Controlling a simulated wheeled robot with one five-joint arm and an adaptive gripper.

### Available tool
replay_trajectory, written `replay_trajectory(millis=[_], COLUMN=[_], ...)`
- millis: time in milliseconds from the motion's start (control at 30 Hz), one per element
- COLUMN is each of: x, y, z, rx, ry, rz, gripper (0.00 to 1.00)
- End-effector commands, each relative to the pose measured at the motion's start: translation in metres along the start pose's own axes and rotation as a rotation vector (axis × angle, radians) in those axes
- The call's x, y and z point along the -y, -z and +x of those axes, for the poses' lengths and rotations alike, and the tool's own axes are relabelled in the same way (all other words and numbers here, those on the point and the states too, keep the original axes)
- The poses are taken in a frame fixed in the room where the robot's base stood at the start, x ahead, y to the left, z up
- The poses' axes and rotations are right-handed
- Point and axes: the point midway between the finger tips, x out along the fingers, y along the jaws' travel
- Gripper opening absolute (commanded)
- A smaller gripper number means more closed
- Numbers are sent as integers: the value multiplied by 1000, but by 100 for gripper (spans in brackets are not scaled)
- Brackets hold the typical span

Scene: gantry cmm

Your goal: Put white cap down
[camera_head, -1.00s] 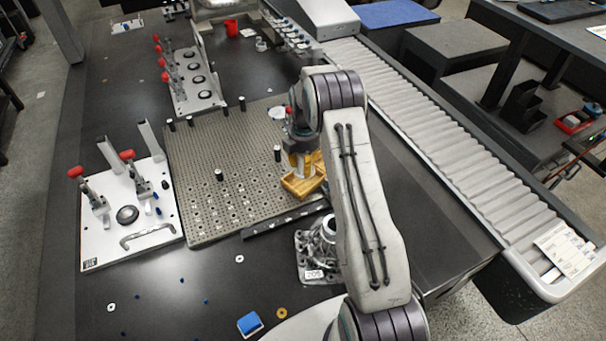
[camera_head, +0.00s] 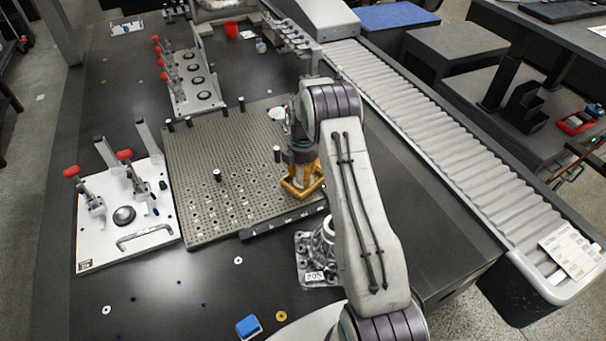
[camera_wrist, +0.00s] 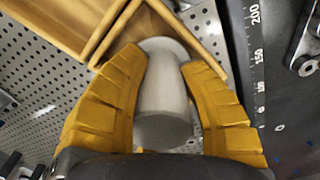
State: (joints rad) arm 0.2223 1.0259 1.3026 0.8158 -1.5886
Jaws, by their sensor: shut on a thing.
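The white cap (camera_wrist: 163,105) shows in the wrist view as a pale round piece with a wider rim at its far end. My gripper (camera_wrist: 160,75) has its yellow fingers on both sides of it and is shut on it. In the head view my gripper (camera_head: 302,180) is low over the right part of the perforated plate, beside my arm. The cap is hidden there by the fingers. A wooden tray (camera_wrist: 190,22) with raised edges lies just beyond the cap in the wrist view. I cannot tell whether the cap touches it.
The perforated plate (camera_head: 215,170) has several dark upright pins, one (camera_head: 277,153) near my gripper. A ruler strip (camera_head: 285,222) runs along its front edge. A white fixture with red-handled clamps (camera_head: 125,225) stands left. A roller conveyor (camera_head: 440,150) is right.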

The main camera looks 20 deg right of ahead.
Motion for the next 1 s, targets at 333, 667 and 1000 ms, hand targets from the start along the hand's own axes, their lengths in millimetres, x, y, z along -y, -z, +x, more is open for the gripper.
replay_trajectory(millis=[333,667,1000], x=[0,0,-1], y=[0,0,0], z=[1,-6,-61], rx=[0,0,0], ry=[0,-1,-4], rz=[0,0,0], gripper=[60,60,60])
